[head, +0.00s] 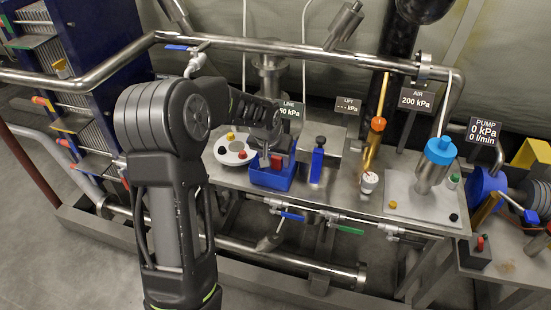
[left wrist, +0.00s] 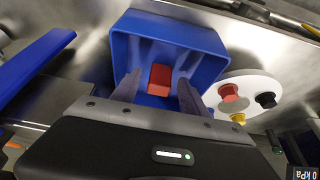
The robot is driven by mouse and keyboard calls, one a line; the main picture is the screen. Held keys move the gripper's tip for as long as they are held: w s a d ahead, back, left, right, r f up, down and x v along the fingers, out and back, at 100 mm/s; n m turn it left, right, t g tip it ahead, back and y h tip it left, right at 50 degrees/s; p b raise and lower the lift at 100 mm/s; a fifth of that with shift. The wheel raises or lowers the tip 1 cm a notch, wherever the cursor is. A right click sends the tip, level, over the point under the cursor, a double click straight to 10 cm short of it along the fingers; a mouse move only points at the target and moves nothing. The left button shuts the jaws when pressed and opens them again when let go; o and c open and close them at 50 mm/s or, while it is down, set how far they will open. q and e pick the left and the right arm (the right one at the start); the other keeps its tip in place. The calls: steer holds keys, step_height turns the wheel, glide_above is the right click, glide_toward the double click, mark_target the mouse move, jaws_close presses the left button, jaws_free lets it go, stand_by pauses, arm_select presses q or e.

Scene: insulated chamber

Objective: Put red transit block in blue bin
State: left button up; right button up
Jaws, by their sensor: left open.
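The red transit block (head: 277,161) is inside the blue bin (head: 270,181), which stands on the metal bench. In the left wrist view the block (left wrist: 160,79) shows within the walls of the bin (left wrist: 175,27). My left gripper (head: 279,158) points down over the bin, and in the left wrist view its two fingers (left wrist: 158,88) are spread, with the block showing between and beyond their tips. The fingers look apart from the block. Whether the block lies flat on the bin floor is hard to tell. My right gripper is not in view.
A round white plate (head: 235,151) with red, black and yellow knobs stands left of the bin. An upright blue block-like post (head: 317,164) stands close on its right. Pipes run behind and below.

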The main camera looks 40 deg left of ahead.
arm_select(q)
steer(key=shift+r, duration=0.25)
steer(key=v, duration=1.1)
steer(key=shift+s+r, duration=0.25)
steer(key=shift+r, duration=0.1)
steer(key=shift+d, duration=0.15)
stand_by(1.0)
